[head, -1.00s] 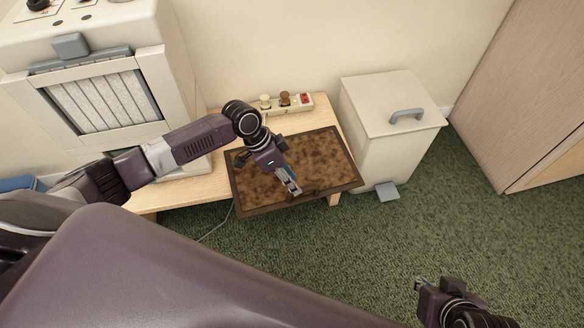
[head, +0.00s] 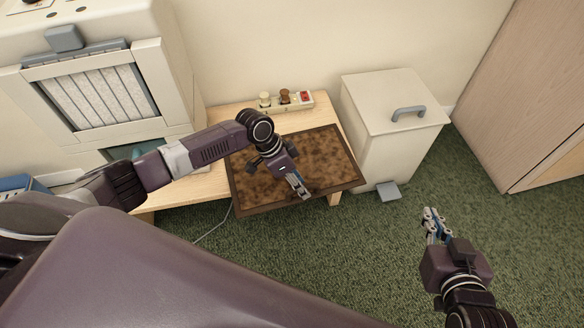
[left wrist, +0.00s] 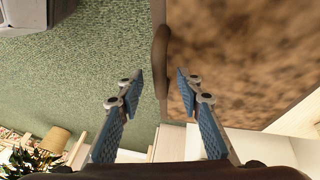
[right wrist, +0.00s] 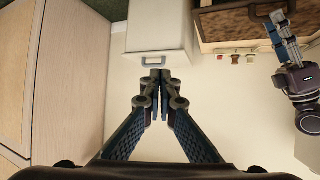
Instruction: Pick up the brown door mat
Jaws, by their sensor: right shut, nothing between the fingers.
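The brown door mat (head: 315,160) is a mottled brown rectangle with a dark border. It lies on the pale wooden bench, its front edge reaching past the bench front. My left gripper (head: 303,191) is over its front edge. In the left wrist view, the open fingers (left wrist: 160,85) stand either side of a dark, rounded handle-like piece at the mat's edge (left wrist: 235,60); contact cannot be told. My right gripper (head: 432,212) is shut and empty, away to the right above the carpet. The right wrist view shows its closed tips (right wrist: 160,78) and part of the mat (right wrist: 225,25).
A cream pedal bin (head: 385,150) stands close on the right. A large cream appliance (head: 95,95) is at left, a wooden cabinet (head: 525,90) far right. Green carpet (head: 350,245) in front is clear.

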